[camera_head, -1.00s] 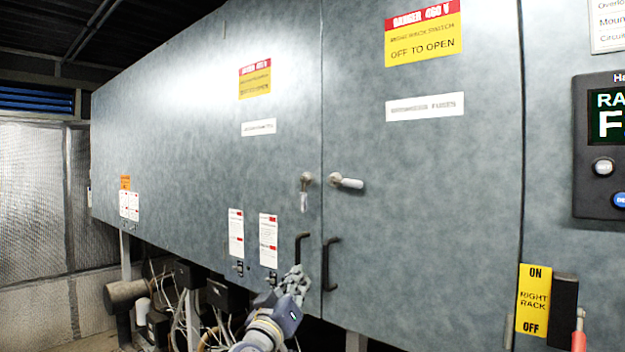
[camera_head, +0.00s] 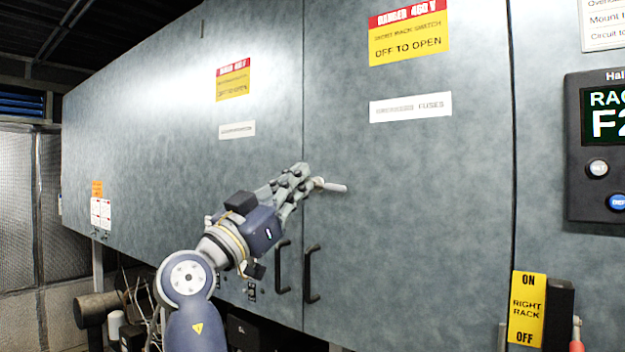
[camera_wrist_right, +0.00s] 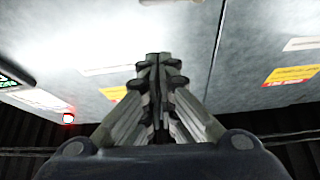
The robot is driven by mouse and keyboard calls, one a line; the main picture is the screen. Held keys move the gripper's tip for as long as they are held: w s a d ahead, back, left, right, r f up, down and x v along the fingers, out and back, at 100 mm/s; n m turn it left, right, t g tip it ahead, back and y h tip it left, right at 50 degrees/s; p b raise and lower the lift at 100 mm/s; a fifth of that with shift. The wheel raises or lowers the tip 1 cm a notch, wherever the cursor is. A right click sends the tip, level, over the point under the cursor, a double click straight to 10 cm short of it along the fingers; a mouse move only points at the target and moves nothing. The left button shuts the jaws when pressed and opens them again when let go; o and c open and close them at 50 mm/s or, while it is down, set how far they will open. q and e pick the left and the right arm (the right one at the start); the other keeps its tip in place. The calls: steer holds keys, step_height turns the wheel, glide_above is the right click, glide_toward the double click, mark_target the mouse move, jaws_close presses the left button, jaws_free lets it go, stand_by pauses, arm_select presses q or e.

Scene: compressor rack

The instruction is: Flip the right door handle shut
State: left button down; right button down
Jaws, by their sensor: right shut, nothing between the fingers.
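The right door handle (camera_head: 333,187) is a short pale lever on the right door (camera_head: 410,220), pointing sideways to the right. Its pivot end is partly covered by my right gripper (camera_head: 303,174). The gripper is shut and empty, its fingertips at or just in front of the handle's pivot; I cannot tell whether they touch. The left door's handle is hidden behind my gripper. My left gripper is not in view.
Two black pull handles (camera_head: 312,275) sit below on the doors, beside my forearm. A yellow ON/OFF rack switch plate (camera_head: 526,308) with a red-tipped lever is at lower right. A control panel (camera_head: 597,145) is at far right. The door face right of the handle is clear.

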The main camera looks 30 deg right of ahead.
step_height(320, 180, up, 5)
steer(key=p, duration=0.4)
glide_above(327, 187)
steer(key=s+a, duration=0.3)
steer(key=s, duration=0.1)
steer(key=shift+w+d+f+p, duration=0.2)
steer(key=shift+f+p, duration=0.1)
steer(key=shift+f, duration=0.4)
steer(key=shift+w+d+f+p, duration=0.25)
steer(key=shift+f, duration=0.45)
steer(key=shift+w+d+f+p, duration=0.2)
steer(key=shift+f+p, duration=0.1)
steer(key=shift+f, duration=0.4)
